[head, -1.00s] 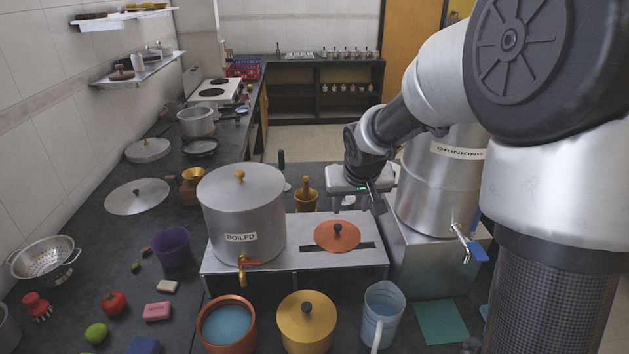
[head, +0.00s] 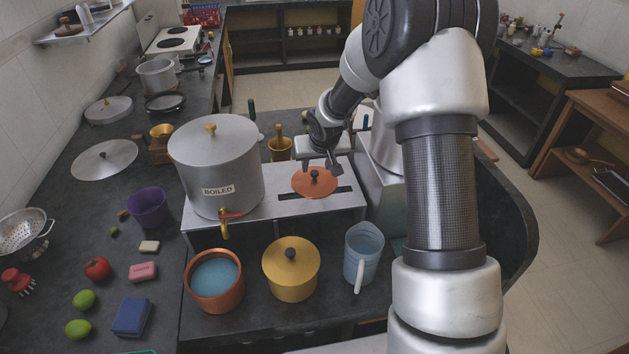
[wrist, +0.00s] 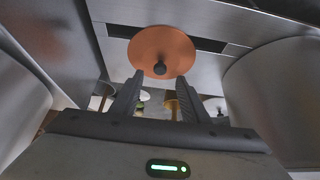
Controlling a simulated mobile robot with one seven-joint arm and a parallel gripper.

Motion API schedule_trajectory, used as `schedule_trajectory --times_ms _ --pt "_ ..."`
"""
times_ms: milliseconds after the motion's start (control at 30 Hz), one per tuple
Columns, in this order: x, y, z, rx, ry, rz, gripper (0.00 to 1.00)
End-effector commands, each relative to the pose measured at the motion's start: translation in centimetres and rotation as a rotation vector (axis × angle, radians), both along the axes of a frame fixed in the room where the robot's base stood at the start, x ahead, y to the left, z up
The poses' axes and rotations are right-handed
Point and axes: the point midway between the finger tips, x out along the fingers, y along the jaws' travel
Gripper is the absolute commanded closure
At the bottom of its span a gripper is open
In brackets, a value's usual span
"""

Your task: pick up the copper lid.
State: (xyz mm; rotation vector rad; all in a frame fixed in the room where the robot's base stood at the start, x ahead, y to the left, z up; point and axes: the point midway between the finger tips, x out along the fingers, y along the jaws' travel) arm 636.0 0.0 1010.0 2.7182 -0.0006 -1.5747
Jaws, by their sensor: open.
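The copper lid (head: 300,184) is a flat orange-brown disc with a dark round knob (head: 314,175). It lies on the grey metal stand, to the right of the large boiled-water canister (head: 217,165). My gripper (head: 318,167) is just behind the lid, near the knob. In the wrist view the lid (wrist: 161,45) is ahead of my gripper (wrist: 157,80), with the knob (wrist: 159,68) lined up between the two fingertips. The fingers are apart and nothing is held. Whether a finger touches the lid cannot be told.
A steel canister stands right of the stand (head: 275,214), partly hidden by my arm. A copper pot of water (head: 238,298), a golden lidded pot (head: 290,272) and a clear jug (head: 372,262) stand in front. A brass mortar (head: 280,149) is behind the stand.

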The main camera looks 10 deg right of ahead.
Motion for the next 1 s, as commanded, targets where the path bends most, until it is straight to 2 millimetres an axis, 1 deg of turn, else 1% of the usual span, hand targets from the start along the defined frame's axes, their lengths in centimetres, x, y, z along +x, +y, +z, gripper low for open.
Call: schedule_trajectory --times_ms 67,300,400,500,667,767,900,933,1000 --pt "0.3 0.0 -0.4 0.0 0.001 0.001 0.58" --pt "2.0 0.0 -3.5 0.0 0.002 0.001 0.58" --pt "2.6 0.0 -4.2 0.0 0.0 0.0 0.58" --pt "2.7 0.0 -4.5 0.0 0.0 0.0 0.58" --pt "2.7 0.0 -4.5 0.0 0.0 0.0 0.58" --pt "2.7 0.0 -4.5 0.0 0.0 0.0 0.74" --pt "2.7 0.0 -4.5 0.0 0.0 0.0 0.97" --pt "2.7 0.0 -4.5 0.0 0.0 0.0 1.0" --pt "2.7 0.0 -4.5 0.0 0.0 0.0 1.0"
